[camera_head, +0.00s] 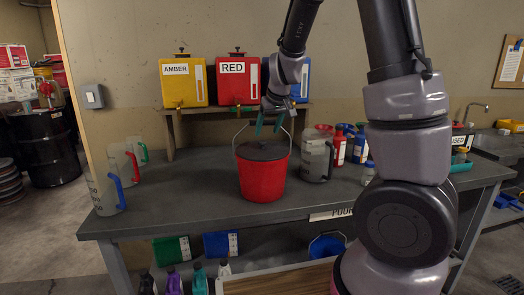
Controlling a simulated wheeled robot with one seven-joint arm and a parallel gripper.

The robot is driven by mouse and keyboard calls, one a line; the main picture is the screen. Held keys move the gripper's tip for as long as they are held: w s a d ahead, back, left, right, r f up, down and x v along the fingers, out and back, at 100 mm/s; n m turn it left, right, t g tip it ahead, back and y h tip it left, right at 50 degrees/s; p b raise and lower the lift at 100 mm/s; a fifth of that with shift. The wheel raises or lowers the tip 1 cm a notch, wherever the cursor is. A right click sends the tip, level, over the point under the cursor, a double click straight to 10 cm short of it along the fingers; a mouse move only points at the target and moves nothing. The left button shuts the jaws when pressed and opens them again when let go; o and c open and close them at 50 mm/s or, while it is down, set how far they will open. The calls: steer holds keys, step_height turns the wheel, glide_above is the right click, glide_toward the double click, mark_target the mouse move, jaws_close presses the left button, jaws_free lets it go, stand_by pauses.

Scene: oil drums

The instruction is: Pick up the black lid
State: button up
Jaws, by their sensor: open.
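The black lid (262,151) lies on top of a red bucket (262,181), which stands upright on the grey workbench. The bucket's thin wire handle (236,136) stands up around the lid. My gripper (268,130) points down just above the lid, with its green fingertips apart. It appears empty. I cannot tell whether the fingertips touch the lid's top. My arm comes down from the upper right.
Clear jugs with blue and green handles (116,170) stand at the bench's left. A grey jug (316,158) and several small bottles stand right of the bucket. Amber (184,85) and red (237,82) containers sit on a shelf behind. The bench front (190,212) is clear.

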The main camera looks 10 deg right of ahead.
mark_target(263, 141)
steer(key=shift+x, duration=2.85)
steer(key=shift+s+a, duration=0.1)
steer(key=shift+a, duration=0.1)
jaws_close()
